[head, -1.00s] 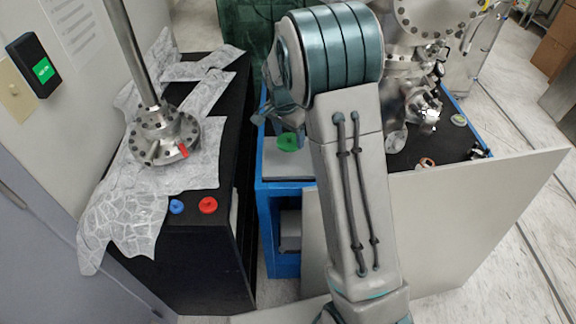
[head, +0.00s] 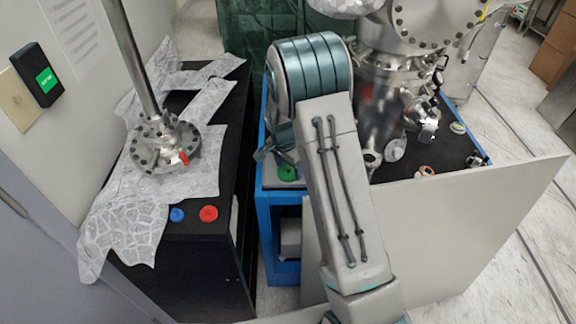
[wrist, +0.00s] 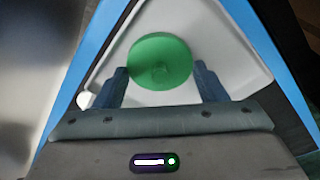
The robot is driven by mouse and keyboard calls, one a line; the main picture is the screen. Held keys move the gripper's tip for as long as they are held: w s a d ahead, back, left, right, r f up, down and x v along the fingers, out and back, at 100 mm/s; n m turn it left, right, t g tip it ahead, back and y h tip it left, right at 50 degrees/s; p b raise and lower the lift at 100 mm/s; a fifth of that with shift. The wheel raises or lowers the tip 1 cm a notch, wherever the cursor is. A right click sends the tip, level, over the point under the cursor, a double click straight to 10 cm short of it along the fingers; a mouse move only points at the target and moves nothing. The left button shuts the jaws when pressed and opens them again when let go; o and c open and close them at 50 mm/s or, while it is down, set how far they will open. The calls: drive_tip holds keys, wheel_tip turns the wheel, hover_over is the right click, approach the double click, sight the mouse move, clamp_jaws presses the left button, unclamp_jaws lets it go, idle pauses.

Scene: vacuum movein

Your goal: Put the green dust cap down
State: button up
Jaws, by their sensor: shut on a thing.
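The green dust cap (head: 287,173) is a round disc over the pale plate (head: 272,185) at the left front corner of the blue-framed cart. In the wrist view the green cap (wrist: 160,60) sits between the two dark fingers of my gripper (wrist: 161,82), which is shut on it. The pale plate (wrist: 222,55) fills the space behind and around the cap. I cannot tell whether the cap touches the plate. In the head view my arm hides part of the gripper and plate.
A black cabinet (head: 205,265) stands at left with a blue cap (head: 177,215), a red cap (head: 208,213), foil and a steel flanged post (head: 165,145). The blue-framed cart (head: 280,240) carries steel chamber parts at right. A pale panel (head: 455,210) leans across its front.

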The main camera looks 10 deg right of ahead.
sight(285, 175)
drive_tip(key=shift+f, duration=0.1)
drive_tip(key=o, duration=0.6)
drive_tip(key=shift+f, duration=0.1)
drive_tip(key=o, duration=0.4)
drive_tip(key=shift+o, duration=0.2)
wheel_tip(285, 175, up, 12)
drive_tip(key=s+a, duration=0.1)
drive_tip(key=s+r+n+y, duration=0.1)
drive_tip(key=s+r+n, duration=0.4)
drive_tip(key=s+r, duration=0.5)
drive_tip(key=s+d+n+t, duration=0.1)
drive_tip(key=s+n, duration=0.5)
drive_tip(key=s, duration=1.2)
drive_tip(key=shift+f+t+b, duration=0.35)
drive_tip(key=shift+t, duration=0.05)
